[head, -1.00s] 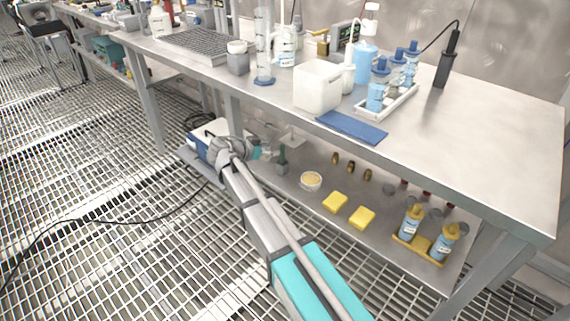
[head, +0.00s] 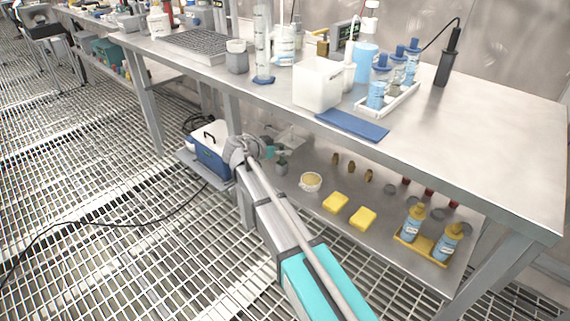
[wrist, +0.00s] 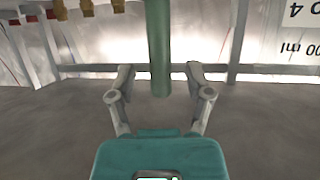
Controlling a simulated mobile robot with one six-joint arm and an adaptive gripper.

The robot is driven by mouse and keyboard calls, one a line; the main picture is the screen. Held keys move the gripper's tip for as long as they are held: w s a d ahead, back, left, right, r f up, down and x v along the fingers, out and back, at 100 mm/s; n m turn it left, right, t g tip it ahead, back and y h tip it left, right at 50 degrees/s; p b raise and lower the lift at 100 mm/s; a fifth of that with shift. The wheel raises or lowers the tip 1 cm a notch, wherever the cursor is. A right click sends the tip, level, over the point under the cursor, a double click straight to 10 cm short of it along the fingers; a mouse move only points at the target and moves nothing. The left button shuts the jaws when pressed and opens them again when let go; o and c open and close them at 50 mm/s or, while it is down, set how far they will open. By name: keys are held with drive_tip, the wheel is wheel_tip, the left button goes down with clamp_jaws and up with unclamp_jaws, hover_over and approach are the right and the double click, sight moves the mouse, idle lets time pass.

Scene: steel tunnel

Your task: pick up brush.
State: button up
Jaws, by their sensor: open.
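The brush is most likely the upright green handle (wrist: 159,45) in the wrist view, which appears upside down. The handle enters from the top edge and its end lies between my fingertips. My gripper (wrist: 159,72) is open, with a gap on each side of the handle. In the head view my gripper (head: 276,149) is over the lower shelf, close beside a small green item with a grey base (head: 282,168). The bristles cannot be made out.
The lower shelf (head: 320,235) holds a round dish (head: 310,182), yellow sponges (head: 335,202), brass pieces and blue bottles (head: 412,224). A blue and white box (head: 212,150) stands left of my arm. The bench top (head: 480,125) is close above, with a crowded back.

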drive_tip(key=shift+c, duration=0.3)
clamp_jaws()
idle(0.4)
